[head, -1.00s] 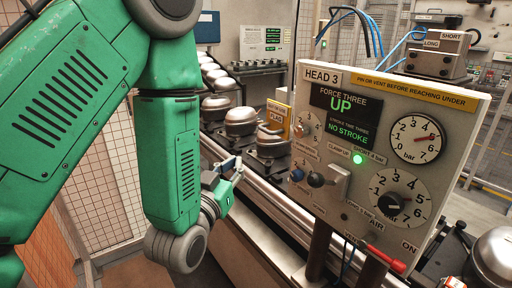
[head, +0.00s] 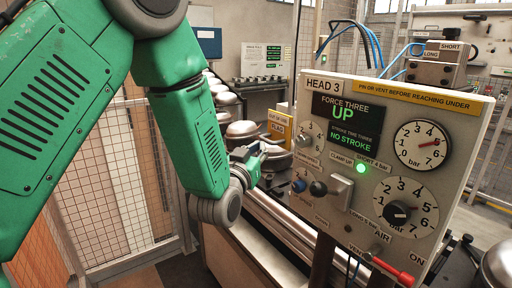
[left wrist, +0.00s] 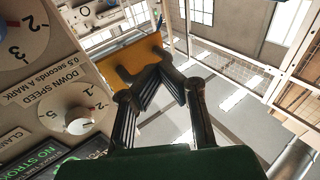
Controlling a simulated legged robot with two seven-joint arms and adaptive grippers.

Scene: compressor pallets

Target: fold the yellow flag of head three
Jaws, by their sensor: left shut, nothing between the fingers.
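The yellow flag (head: 278,122) stands upright just left of the HEAD 3 panel (head: 385,170) in the head view, with dark lettering on it. The panel partly covers its right side. My left gripper (head: 260,154) is below and slightly left of the flag, in front of a rounded metal compressor. In the left wrist view the shut fingertips (left wrist: 160,72) are close together, with the yellow flag (left wrist: 133,53) just beyond them. The fingertips overlap the flag's lower edge in that view; I cannot tell whether they touch it. My right gripper is out of view.
The panel has dials, knobs and a red-handled lever (head: 392,268) on its front. Several metal compressors (head: 243,131) stand in a row along the rail (head: 275,215). A mesh fence (head: 125,190) is at the left.

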